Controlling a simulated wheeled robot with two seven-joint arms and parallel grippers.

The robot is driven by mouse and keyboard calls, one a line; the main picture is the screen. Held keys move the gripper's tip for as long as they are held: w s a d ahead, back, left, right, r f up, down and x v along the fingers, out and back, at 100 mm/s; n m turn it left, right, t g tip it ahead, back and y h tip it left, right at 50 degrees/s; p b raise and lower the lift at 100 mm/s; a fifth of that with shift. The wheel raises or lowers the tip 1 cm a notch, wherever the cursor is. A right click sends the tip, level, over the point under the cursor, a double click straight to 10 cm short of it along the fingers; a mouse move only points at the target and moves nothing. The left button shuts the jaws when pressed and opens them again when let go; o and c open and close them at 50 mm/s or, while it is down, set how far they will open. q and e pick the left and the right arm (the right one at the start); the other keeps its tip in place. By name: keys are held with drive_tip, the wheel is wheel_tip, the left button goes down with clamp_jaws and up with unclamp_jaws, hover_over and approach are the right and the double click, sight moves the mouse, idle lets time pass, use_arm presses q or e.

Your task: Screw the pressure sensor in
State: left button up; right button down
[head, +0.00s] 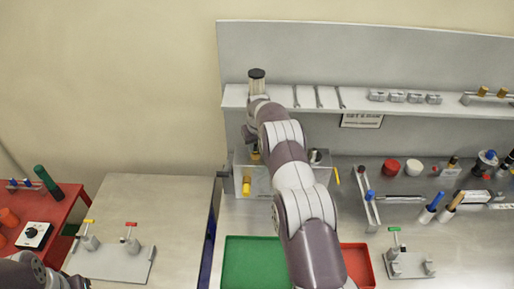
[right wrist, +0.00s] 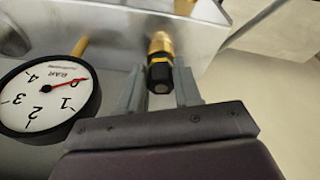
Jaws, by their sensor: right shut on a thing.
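The pressure sensor (right wrist: 160,74), a black body with a brass fitting, shows in the right wrist view against the wall of a grey metal housing (right wrist: 215,25). My right gripper (right wrist: 159,88) has its two grey fingers on either side of the black body and is shut on it. The brass end points to the housing; I cannot tell how deep it sits in the wall. In the head view the housing (head: 265,184) stands under the shelf, partly behind my right arm. My left gripper is out of view; only part of that arm shows at the lower left.
A pressure gauge (right wrist: 45,96) is beside the gripper, its red needle near 0. A shelf (head: 355,105) with wrenches runs above the housing. A green tray (head: 245,262) and a red tray (head: 358,265) lie in front. Several small parts stand at right.

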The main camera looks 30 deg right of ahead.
drive_tip(key=shift+m, duration=0.8)
drive_tip(key=shift+a+f+m+h+b, duration=0.15)
drive_tip(key=shift+m+h+b, duration=0.2)
drive_tip(key=shift+b, duration=0.3)
drive_tip(key=shift+w+m+b, duration=0.1)
drive_tip(key=shift+m+b, duration=0.3)
drive_tip(key=shift+m, duration=0.35)
drive_tip(key=shift+r+m, duration=0.2)
drive_tip(key=shift+m, duration=0.1)
drive_tip(key=shift+a+f+m+g+h+p, duration=0.1)
drive_tip(key=shift+m+g+h+p, duration=0.2)
drive_tip(key=shift+m+p, duration=0.55)
drive_tip(key=shift+n, duration=0.25)
drive_tip(key=c, duration=0.7)
unclamp_jaws()
